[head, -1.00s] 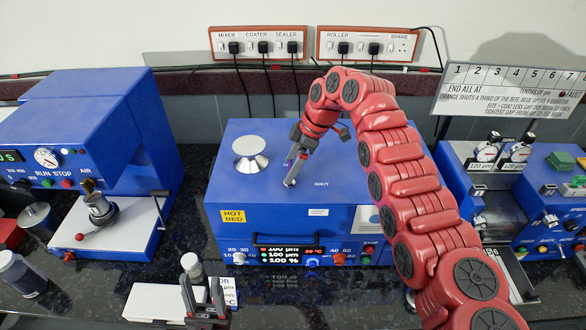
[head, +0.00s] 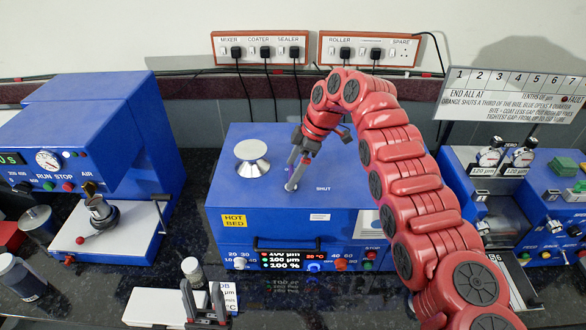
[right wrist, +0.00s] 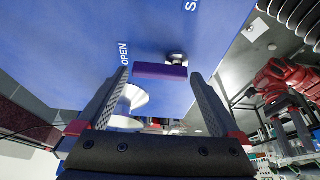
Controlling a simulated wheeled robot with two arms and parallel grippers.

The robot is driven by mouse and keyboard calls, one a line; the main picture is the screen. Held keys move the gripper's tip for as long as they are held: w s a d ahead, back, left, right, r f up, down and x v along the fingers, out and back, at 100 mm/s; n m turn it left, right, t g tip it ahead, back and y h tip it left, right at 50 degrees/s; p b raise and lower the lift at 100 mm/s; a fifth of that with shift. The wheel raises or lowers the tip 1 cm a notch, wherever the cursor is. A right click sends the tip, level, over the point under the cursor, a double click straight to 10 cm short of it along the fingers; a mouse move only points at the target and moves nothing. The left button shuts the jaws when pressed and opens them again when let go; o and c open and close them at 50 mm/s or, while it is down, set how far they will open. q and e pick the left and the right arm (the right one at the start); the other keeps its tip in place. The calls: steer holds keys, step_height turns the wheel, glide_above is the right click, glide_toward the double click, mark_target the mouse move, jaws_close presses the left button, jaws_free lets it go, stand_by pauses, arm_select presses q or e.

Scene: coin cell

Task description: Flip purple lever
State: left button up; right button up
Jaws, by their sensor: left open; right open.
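The purple lever (right wrist: 160,71) shows in the right wrist view as a short purple bar on the blue top of the hot-bed machine (head: 235,200), near a round metal pivot. The word OPEN is beside it and part of the SHUT label is above. In the head view only a small purple bit shows; my right gripper hides the rest. My right gripper (head: 293,184) is open and points down at the machine's top. In its wrist view (right wrist: 158,88) the lever appears between the fingertips, and contact cannot be told. My left gripper (head: 203,292) is open and empty at the bottom.
A silver knob (head: 252,160) stands on the machine's top, left of my right gripper. A white board (head: 150,304) and a small jar (head: 193,271) are near my left gripper. My right arm covers the machine's right side. Blue machines stand on both sides.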

steer(key=shift+d+r, duration=0.15)
steer(key=shift+r, duration=0.2)
steer(key=p+v, duration=0.7)
steer(key=v, duration=0.9)
steer(key=shift+d+r, duration=0.15)
